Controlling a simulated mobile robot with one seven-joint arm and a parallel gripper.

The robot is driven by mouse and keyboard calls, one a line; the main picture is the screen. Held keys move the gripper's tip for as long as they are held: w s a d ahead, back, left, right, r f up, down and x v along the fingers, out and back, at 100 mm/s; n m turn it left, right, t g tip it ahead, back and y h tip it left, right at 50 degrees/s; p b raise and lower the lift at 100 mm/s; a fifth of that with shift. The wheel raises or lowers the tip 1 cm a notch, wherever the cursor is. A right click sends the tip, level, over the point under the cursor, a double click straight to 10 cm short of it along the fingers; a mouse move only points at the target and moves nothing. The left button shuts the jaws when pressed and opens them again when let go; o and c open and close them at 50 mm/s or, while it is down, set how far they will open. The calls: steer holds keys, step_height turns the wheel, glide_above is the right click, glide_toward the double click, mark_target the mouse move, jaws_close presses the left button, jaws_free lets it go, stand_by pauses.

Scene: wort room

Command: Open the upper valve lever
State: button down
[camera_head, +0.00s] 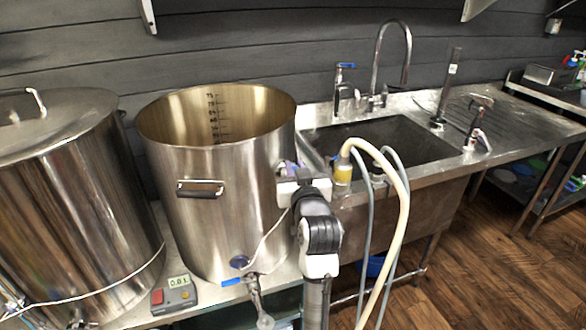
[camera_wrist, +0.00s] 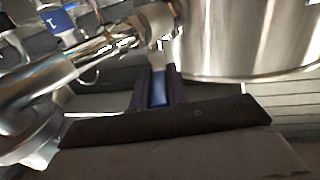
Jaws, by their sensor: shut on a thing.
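My gripper (camera_wrist: 158,88) is shut on the blue-sleeved handle of a lever (camera_wrist: 160,50) in the wrist view. The lever's pale metal strip runs up from between the dark purple jaws to a shiny metal valve (camera_wrist: 115,38) at the side of a steel pot (camera_wrist: 240,45). In the head view my gripper (camera_head: 287,170) is at the right side of the open steel pot (camera_head: 225,230), high on its wall. There my wrist and gripper hide most of the upper valve and its lever.
A lower valve (camera_head: 254,290) with a blue handle sticks out from the pot's base. A small digital controller (camera_head: 174,295) lies left of it. A lidded steel pot (camera_head: 70,210) stands at left. A sink (camera_head: 385,140) and pale hoses (camera_head: 400,215) are at right.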

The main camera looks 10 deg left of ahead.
steer(key=shift+d+y, duration=0.1)
steer(key=shift+y, duration=0.2)
steer(key=c, duration=1.4)
jaws_free()
steer(key=shift+o, duration=0.2)
steer(key=p+v, duration=0.2)
steer(key=v, duration=0.9)
steer(key=shift+s+r+n, duration=0.15)
steer(key=shift+r+n, duration=0.15)
steer(key=shift+r, duration=0.1)
steer(key=p, duration=0.2)
steer(key=shift+s+d+p, duration=0.15)
steer(key=shift+s+p, duration=0.05)
steer(key=shift+p, duration=0.15)
